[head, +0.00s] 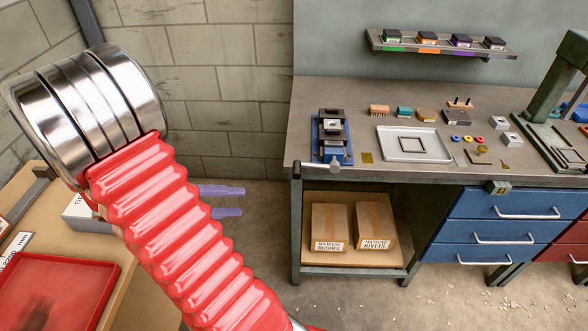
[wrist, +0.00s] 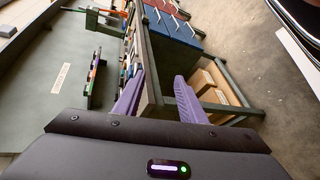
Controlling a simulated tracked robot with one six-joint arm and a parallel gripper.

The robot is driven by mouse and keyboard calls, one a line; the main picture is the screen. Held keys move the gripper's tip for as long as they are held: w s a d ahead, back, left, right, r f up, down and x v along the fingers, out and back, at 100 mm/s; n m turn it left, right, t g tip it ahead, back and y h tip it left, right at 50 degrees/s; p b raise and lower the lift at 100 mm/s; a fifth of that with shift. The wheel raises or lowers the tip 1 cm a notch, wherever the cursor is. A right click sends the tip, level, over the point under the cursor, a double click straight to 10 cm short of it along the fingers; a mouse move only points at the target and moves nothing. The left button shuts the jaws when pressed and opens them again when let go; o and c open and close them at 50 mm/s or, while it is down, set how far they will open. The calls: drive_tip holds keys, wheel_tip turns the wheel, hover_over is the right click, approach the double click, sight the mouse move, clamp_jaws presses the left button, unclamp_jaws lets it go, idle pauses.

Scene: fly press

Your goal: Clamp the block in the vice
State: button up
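The vice (head: 321,151) stands at the left end of the workbench in the head view, with a blue base, dark jaws and a handle at its front. A pale grey block (head: 333,126) shows between the dark jaws; I cannot tell whether they touch it. My gripper (head: 242,201) has two purple fingers spread apart, with nothing seen between them. It is left of the bench and apart from the vice. In the wrist view my gripper (wrist: 160,79) points at the bench's end; the vice is not clear there.
The workbench (head: 360,100) also holds a grey tray (head: 413,153), small coloured parts and a green press (head: 555,100). A wall shelf (head: 440,46) carries several labelled blocks. Two cartons (head: 330,225) sit under the bench. A red tray (head: 60,290) lies on another table at left.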

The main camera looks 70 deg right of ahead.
sight(297, 171)
drive_tip(key=s+d+f+g+h, duration=0.1)
drive_tip(key=d+f+g+h, duration=0.3)
drive_tip(key=d, duration=0.4)
drive_tip(key=shift+d+f+m, duration=0.3)
drive_tip(key=shift+f+m, duration=0.05)
drive_tip(key=shift+m, duration=0.05)
drive_tip(key=shift+s, duration=0.15)
drive_tip(key=x, duration=1.3)
drive_tip(key=shift+s+d+r, duration=0.15)
drive_tip(key=shift+s+r, duration=0.15)
clamp_jaws()
drive_tip(key=shift+d, duration=0.1)
